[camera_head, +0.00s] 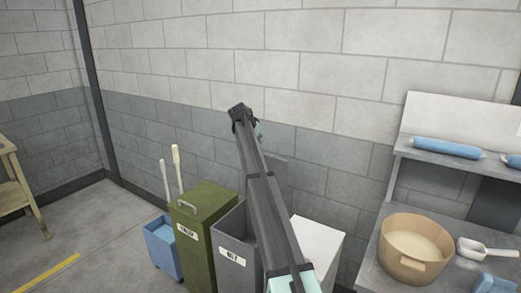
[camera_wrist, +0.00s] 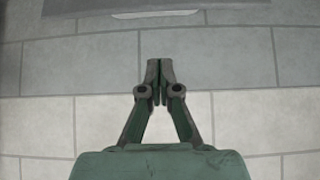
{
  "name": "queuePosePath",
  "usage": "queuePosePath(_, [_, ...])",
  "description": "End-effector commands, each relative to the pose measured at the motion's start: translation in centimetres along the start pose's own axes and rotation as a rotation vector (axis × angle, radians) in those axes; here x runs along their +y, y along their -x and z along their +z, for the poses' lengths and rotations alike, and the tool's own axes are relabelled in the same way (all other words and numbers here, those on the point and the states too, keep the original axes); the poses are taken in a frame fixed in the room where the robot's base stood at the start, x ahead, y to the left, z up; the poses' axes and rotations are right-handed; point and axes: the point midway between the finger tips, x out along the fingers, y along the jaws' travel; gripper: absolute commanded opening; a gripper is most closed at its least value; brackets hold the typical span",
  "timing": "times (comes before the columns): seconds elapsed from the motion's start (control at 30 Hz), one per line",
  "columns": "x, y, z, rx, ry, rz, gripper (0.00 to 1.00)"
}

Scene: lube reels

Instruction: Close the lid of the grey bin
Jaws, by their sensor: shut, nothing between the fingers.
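The grey bin (camera_head: 230,248), with a white label on its front, stands against the wall in the head view, partly hidden behind my arm. A grey panel (camera_head: 281,170) rises behind my arm above the bin and looks like its lid standing open. In the wrist view a dark grey slab with a pale strip (camera_wrist: 155,15) lies along the top edge, probably the same lid. My gripper (camera_head: 238,112) is high above the bin, near the wall. Its fingers (camera_wrist: 160,70) are together and empty, apart from the slab in the wrist picture.
A green bin (camera_head: 203,225) with its lid down stands left of the grey bin, with a blue container (camera_head: 162,245) beyond it. A white box (camera_head: 318,240) stands right. A bench with a tan tub (camera_head: 414,246) and a scoop (camera_head: 485,249) is at far right.

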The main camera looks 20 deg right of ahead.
Motion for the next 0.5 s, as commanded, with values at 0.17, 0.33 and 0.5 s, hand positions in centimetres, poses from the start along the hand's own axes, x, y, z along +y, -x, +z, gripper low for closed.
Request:
queuePosePath(0.17, [0.0,-2.1,0.0,-0.003,0.002,0.002,0.0])
queuePosePath(0.33, [0.0,-5.2,-0.1,-0.004,0.002,0.002,0.0])
queuePosePath(0.5, [-0.1,-8.5,-0.1,-0.003,0.003,0.001,0.0])
